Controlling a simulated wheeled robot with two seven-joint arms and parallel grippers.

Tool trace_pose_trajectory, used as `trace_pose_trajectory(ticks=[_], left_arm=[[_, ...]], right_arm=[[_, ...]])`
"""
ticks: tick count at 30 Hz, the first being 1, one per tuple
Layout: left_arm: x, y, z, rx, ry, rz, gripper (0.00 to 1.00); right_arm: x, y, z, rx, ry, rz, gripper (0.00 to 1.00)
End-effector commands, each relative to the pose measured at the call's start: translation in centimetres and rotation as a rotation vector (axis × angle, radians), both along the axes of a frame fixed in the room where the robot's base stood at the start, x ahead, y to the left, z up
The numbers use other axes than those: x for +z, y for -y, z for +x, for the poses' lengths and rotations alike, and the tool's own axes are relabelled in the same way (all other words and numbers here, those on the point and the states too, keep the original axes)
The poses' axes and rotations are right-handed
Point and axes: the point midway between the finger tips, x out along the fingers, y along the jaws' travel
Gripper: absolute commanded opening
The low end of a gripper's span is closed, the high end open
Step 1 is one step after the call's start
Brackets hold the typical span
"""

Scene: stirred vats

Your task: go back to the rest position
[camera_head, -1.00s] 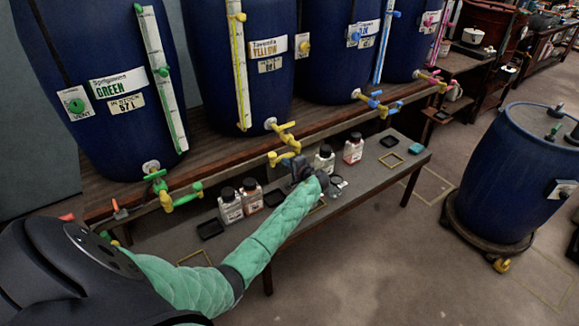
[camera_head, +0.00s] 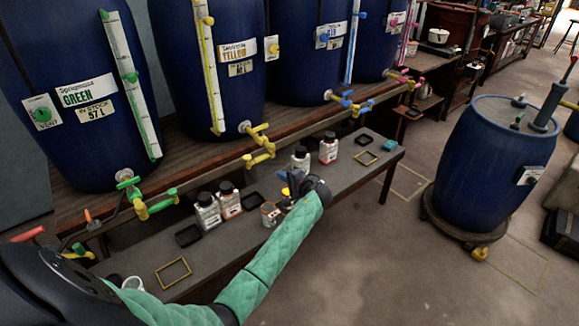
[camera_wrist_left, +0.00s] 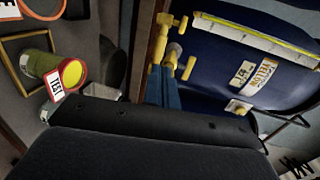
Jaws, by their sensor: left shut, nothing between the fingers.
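My left gripper (camera_head: 287,188) is over the narrow grey bench (camera_head: 225,245), in front of the yellow tap (camera_head: 260,147). It is shut with nothing in it. In the left wrist view its blue fingers (camera_wrist_left: 162,88) point toward the yellow tap's barrel, apart from it. A small sample jar (camera_head: 270,214) stands on the bench just left of the gripper. In the left wrist view a jar with a TEST label (camera_wrist_left: 66,75) and yellow contents is beside a yellow frame (camera_wrist_left: 22,45). My right gripper is not in view.
White bottles with black caps (camera_head: 207,210) and black trays (camera_head: 188,235) stand on the bench. Blue vats with taps line the shelf (camera_head: 70,215) behind. A blue drum (camera_head: 480,170) stands on a dolly at the right. The floor (camera_head: 370,270) in front is clear.

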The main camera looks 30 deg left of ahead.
Motion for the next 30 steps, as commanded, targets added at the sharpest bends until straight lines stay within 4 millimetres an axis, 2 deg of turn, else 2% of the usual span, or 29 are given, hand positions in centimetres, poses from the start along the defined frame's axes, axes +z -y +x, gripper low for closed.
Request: trace_pose_trajectory(ticks=[9, 13, 17, 20, 25, 28, 30], left_arm=[[0.0, 0.1, -0.3, 0.018, 0.023, -0.013, 0.00], [-0.9, 0.6, -0.6, 0.042, 0.051, -0.110, 0.00], [0.2, 2.1, -0.7, 0.045, 0.115, -0.247, 0.00], [1.8, 3.8, -0.8, 0.033, 0.168, -0.358, 0.00], [5.2, 8.2, -1.2, -0.019, 0.252, -0.563, 0.00], [6.2, 11.3, -2.8, -0.058, 0.276, -0.690, 0.00], [6.6, 13.8, -4.5, -0.091, 0.280, -0.782, 0.00]], right_arm=[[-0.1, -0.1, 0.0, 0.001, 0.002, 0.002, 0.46], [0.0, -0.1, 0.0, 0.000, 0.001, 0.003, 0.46], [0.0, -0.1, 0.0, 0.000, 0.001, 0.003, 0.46], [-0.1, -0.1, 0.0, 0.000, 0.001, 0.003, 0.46], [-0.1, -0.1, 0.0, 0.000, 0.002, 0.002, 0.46], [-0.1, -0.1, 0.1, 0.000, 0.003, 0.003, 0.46], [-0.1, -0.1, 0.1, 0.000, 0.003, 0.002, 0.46]])
